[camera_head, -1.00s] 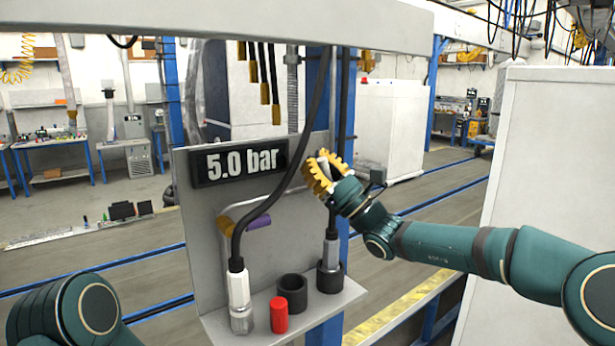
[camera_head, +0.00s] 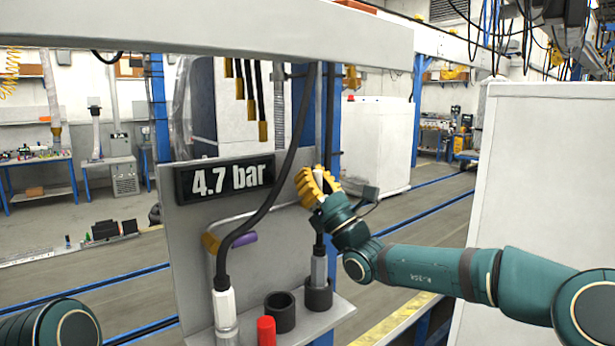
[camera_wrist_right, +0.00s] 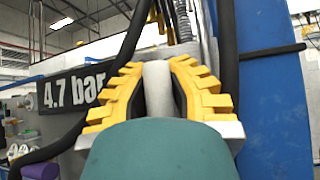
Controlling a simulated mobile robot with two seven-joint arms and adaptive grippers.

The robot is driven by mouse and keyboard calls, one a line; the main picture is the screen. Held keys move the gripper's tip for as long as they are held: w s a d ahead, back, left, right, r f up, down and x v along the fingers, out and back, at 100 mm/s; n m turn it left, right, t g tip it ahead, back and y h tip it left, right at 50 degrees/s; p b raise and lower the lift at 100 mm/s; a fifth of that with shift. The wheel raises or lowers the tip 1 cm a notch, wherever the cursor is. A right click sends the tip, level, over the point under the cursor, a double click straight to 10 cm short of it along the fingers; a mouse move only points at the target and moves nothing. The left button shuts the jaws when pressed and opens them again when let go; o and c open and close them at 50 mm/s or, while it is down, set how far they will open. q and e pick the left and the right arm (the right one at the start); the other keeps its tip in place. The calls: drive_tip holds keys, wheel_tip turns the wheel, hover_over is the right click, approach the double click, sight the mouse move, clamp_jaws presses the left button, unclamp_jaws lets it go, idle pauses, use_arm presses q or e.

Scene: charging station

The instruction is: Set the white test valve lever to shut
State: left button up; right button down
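The white test valve lever (camera_head: 318,180) is at the right edge of the grey panel (camera_head: 285,220). In the right wrist view the white lever (camera_wrist_right: 157,88) stands upright between the yellow fingers, whose dark pads appear to touch it on both sides. My right gripper (camera_head: 319,184) is shut on it; its lower end is hidden by the gripper. The display (camera_head: 225,180) on the panel reads 4.7 bar. My left gripper is out of view; only part of my left arm shows at bottom left.
A black hose (camera_head: 288,160) crosses the panel to a white connector (camera_head: 225,308). A purple-and-yellow handle (camera_head: 243,240) is behind it. Black cups (camera_head: 280,312) and a red cylinder (camera_head: 266,331) are on the shelf.

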drive_tip(key=shift+w+d+f, duration=0.1)
drive_tip(key=shift+f, duration=0.2)
drive_tip(key=c, duration=1.2)
unclamp_jaws()
drive_tip(key=shift+d, duration=0.1)
drive_tip(key=o, duration=0.3)
drive_tip(key=shift+s+d+r, duration=0.2)
drive_tip(key=shift+s+d, duration=0.05)
drive_tip(key=shift+o, duration=0.2)
drive_tip(key=v, duration=1.1)
drive_tip(key=shift+s+f, duration=0.2)
drive_tip(key=shift+f, duration=0.15)
